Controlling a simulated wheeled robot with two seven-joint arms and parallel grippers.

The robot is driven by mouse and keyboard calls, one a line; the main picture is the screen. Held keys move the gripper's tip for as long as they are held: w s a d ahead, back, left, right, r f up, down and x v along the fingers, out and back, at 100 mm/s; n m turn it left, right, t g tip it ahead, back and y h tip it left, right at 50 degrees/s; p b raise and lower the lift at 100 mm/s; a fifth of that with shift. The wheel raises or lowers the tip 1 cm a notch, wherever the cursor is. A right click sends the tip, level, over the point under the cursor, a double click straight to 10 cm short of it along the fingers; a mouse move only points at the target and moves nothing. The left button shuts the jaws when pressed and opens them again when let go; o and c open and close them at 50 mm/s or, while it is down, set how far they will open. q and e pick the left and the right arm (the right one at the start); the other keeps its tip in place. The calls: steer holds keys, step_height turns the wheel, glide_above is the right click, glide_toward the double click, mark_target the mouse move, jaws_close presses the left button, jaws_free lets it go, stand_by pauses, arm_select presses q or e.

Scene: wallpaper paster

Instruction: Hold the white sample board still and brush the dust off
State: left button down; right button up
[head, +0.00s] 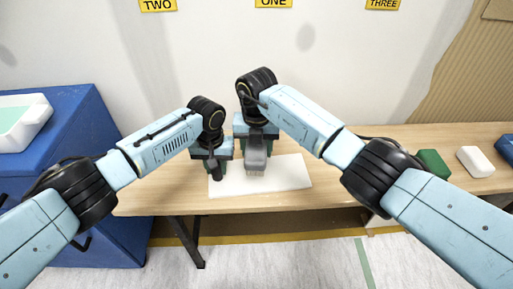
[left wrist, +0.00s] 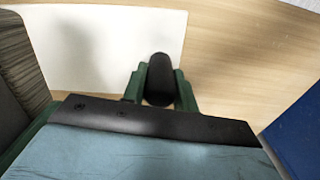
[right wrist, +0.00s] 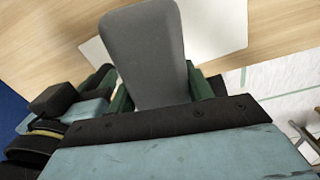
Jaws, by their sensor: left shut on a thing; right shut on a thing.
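The white sample board (head: 288,174) lies flat on the wooden table; it also shows in the left wrist view (left wrist: 110,50) and partly behind the brush in the right wrist view (right wrist: 226,24). My left gripper (head: 213,163) is shut on a black rounded handle (left wrist: 159,78) at the board's left end. Whether the handle is fixed to the board I cannot tell. My right gripper (head: 256,138) is shut on a grey brush (right wrist: 147,55). I cannot make out dust.
The wooden table (head: 370,160) has free room right of the board. A green block (head: 433,163), a white block (head: 475,161) and a blue block (head: 506,148) stand at the right. A blue cabinet (head: 75,130) with a white tray (head: 22,125) is at the left.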

arm_select(q)
steer(key=c, duration=1)
jaws_free()
steer(key=shift+f, duration=0.1)
step_height(320, 180, up, 12)
steer(key=shift+r, duration=0.1)
